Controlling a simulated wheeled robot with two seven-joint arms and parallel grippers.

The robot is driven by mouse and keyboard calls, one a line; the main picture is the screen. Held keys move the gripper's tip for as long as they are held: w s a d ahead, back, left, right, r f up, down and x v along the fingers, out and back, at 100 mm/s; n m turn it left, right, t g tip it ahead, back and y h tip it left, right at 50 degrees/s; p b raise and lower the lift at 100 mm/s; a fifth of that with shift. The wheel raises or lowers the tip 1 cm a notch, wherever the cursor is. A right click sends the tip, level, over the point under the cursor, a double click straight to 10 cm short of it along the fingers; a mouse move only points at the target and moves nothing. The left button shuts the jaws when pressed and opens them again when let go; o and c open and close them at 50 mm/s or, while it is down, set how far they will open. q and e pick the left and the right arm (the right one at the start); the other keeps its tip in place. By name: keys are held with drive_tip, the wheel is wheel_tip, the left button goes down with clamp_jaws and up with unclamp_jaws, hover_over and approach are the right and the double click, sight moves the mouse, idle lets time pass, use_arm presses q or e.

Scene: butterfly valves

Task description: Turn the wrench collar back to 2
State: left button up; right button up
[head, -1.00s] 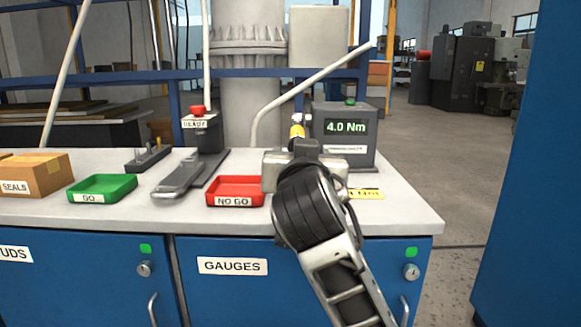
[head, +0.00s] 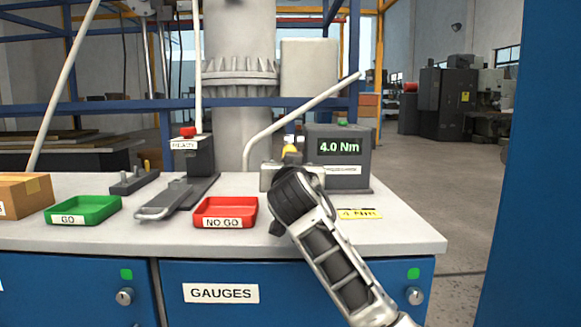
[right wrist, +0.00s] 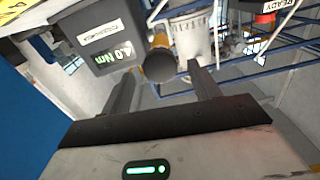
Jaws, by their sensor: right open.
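The torque tester (head: 338,158) stands at the back right of the bench, and its display reads 4.0 Nm. A wrench with a yellow part (head: 290,152) sticks out beside it, just beyond my right gripper. In the right wrist view the wrench shows end-on (right wrist: 160,66), with a dark round end. My right gripper (right wrist: 164,75) is open, its two fingers on either side of that end and apart from it. In the head view my right arm hides the fingers. No collar numbers can be read. My left gripper is not in view.
A red NO GO tray (head: 225,212), a green GO tray (head: 83,210) and a grey fixture (head: 178,195) with a READY block (head: 192,155) stand to the left. A yellow 4 Nm label (head: 359,213) lies on the bench (head: 395,222). The front right bench top is clear.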

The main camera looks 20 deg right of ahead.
drive_tip(key=shift+x, duration=1.65)
